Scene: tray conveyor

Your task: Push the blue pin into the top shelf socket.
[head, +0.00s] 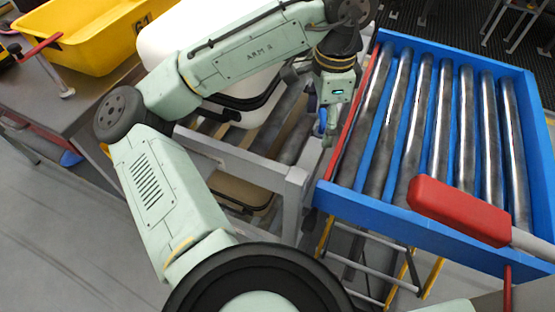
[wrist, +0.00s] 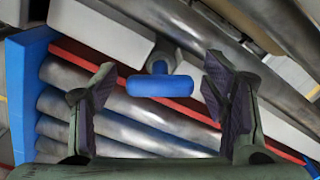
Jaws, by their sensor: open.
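The blue pin (wrist: 160,88) shows in the wrist view as a T shape, with a wide crossbar toward me and a short stem behind. The stem meets a grey rounded part beyond it; how deep it sits there I cannot tell. My gripper (wrist: 160,70) is open, with one dark-padded finger on each side of the pin and a visible gap to both. In the head view, the blue pin (head: 322,121) is partly covered by my gripper (head: 328,128), which points down beside the grey frame. The socket's opening is not clearly visible.
A blue-framed roller conveyor (head: 360,207) with a red side rail lies right of my gripper. A red-handled lever (head: 458,209) stands at its front. The grey frame (head: 235,156) holds more rollers and pale bins. A yellow tub (head: 88,40) is at far left.

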